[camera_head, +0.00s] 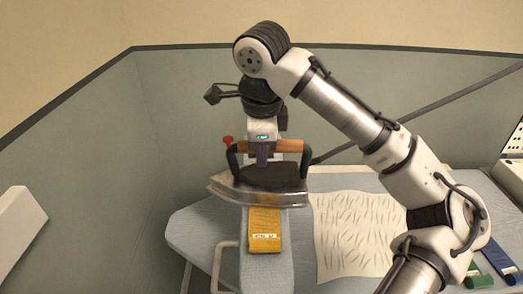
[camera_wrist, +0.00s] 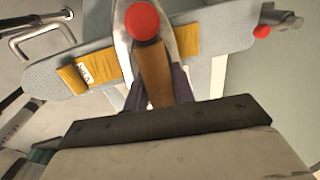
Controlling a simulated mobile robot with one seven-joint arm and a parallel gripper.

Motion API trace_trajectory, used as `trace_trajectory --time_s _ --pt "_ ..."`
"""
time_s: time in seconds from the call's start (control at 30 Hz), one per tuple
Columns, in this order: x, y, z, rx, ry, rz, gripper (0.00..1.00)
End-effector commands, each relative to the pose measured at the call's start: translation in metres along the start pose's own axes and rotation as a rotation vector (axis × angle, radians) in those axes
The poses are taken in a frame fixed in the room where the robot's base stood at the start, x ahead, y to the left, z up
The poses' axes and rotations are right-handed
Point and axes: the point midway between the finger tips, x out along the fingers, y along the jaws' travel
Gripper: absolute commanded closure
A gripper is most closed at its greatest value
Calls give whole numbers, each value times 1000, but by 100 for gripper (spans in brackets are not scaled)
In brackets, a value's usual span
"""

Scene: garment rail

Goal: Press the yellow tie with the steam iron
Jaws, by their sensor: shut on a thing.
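The steam iron (camera_head: 262,190) has a silvery base, a dark body and an orange-brown handle. My gripper (camera_head: 262,156) is shut on the handle from above. In the wrist view the handle (camera_wrist: 155,75) lies between the dark fingers of my gripper (camera_wrist: 158,98), with a round red knob beyond it. The yellow tie (camera_head: 264,230) lies lengthwise on the narrow pale blue ironing board (camera_head: 278,275), its near end with a white label. The iron covers its middle; the tie (camera_wrist: 190,41) shows on both sides in the wrist view. I cannot tell whether the iron touches it.
A pale sheet with dark dashes (camera_head: 355,235) lies right of the board. A blue folded item (camera_head: 500,260) and a green one (camera_head: 478,282) are at lower right. A white block (camera_head: 18,228) is at far left. A wall stands behind the board.

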Motion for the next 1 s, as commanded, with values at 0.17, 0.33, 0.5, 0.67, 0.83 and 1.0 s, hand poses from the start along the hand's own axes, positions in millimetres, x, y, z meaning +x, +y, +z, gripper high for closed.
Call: trace_trajectory --time_s 0.17,0.33,0.5,0.67,0.83,1.0 --pt "2 -5 0 1 0 2 100" --pt "2 -14 0 2 0 2 100" --pt "4 -26 0 2 -1 2 100" --pt "6 -37 0 1 -1 2 100" --pt "7 -42 0 1 0 2 100" --pt "8 -48 0 0 -1 1 100"
